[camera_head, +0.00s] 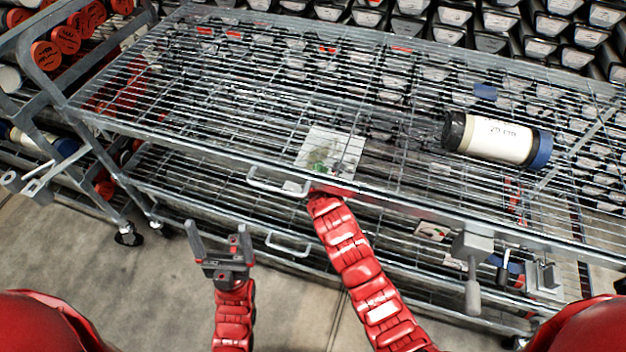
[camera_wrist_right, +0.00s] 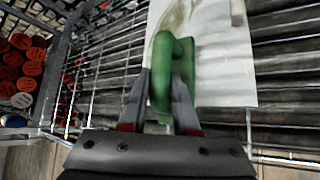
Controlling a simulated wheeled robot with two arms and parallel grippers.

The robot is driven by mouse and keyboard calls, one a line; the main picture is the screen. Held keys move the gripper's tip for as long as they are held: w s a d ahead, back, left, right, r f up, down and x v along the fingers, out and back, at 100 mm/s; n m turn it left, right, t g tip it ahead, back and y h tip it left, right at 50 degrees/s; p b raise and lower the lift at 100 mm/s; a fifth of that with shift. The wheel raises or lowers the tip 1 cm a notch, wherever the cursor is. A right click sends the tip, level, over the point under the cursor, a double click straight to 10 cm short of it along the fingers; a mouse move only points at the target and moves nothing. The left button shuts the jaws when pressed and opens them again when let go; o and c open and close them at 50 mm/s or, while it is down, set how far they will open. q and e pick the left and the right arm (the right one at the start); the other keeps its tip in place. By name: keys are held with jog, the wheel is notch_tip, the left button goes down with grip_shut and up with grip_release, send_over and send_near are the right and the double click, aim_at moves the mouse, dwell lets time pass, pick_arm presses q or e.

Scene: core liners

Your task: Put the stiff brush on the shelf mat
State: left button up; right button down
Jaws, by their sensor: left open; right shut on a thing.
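The shelf mat is a pale, stained sheet (camera_head: 345,147) lying on the wire shelf near its front edge. It also fills the upper middle of the right wrist view (camera_wrist_right: 222,65). The stiff brush shows as a green handle (camera_wrist_right: 161,75) between the fingers of my right gripper (camera_wrist_right: 172,98), which is shut on it. The brush (camera_head: 319,164) is over the front part of the mat; I cannot tell whether it touches. Its bristles are hidden. My left gripper (camera_head: 217,232) is open and empty, in front of the shelf's lower left part.
A cream core tube with dark and blue ends (camera_head: 495,139) lies on the shelf at the right. Metal handles (camera_head: 278,183) stick out from the front edge. A grey clamp-like fitting (camera_head: 473,262) hangs at the front right. The wire shelf left of the mat is largely clear.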

jog(key=shift+f, duration=0.3)
jog(key=c, duration=0.7)
grip_release()
jog(key=shift+o, duration=0.2)
jog(key=shift+f, duration=0.1)
jog(key=v, duration=0.4)
jog(key=shift+s+r, duration=0.1)
jog(key=shift+r, duration=0.15)
jog(key=s+d, duration=0.2)
jog(key=s, duration=1)
jog(key=shift+s+d+r, duration=0.15)
jog(key=shift+s+d, duration=0.1)
jog(key=shift+d, duration=0.05)
